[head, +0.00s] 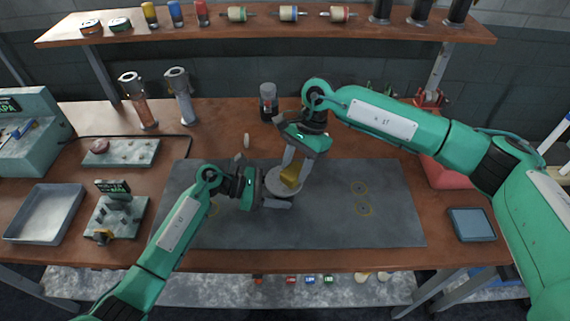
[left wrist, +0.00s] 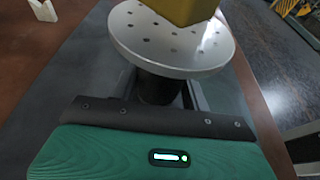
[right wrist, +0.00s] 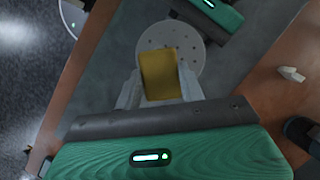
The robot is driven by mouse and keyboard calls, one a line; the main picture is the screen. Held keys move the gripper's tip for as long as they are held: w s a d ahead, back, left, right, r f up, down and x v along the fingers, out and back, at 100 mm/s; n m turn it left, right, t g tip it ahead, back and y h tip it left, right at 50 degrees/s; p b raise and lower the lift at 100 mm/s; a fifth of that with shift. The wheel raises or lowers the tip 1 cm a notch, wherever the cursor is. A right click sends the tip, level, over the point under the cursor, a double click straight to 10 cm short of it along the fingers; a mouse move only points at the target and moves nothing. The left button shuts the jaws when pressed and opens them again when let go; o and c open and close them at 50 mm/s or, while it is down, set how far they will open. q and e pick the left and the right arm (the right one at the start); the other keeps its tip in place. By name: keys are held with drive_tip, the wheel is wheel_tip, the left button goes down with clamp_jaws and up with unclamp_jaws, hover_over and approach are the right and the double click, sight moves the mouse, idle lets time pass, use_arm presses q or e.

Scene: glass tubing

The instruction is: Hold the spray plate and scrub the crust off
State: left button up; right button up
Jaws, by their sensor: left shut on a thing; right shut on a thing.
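The spray plate (head: 285,184) is a pale round disc with small holes, above the dark mat. In the left wrist view the plate (left wrist: 170,50) sits on a dark stem, and my left gripper (left wrist: 160,92) is shut on that stem below the disc. In the head view my left gripper (head: 277,195) is at the plate's lower left. My right gripper (head: 292,165) comes from above, shut on a yellow-brown block (head: 291,175). In the right wrist view the block (right wrist: 160,73) lies over part of the disc (right wrist: 190,50). I cannot tell whether they touch. No crust is clear on the visible disc.
The grey mat (head: 390,215) is clear on its right side. A metal tray (head: 45,212) and a pegged fixture (head: 115,215) stand at the left. A dark jar (head: 268,102) and a small white piece (head: 247,141) are behind the grippers. A blue-grey pad (head: 472,225) lies right.

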drive_tip(key=shift+s+d, duration=0.1)
drive_tip(key=shift+d, duration=0.35)
drive_tip(key=shift+a, duration=3.6)
drive_tip(key=shift+d, duration=3.4)
drive_tip(key=shift+d+r, duration=0.15)
drive_tip(key=shift+r, duration=3.9)
use_arm(q)
drive_tip(key=o, duration=0.8)
drive_tip(key=shift+o, duration=0.2)
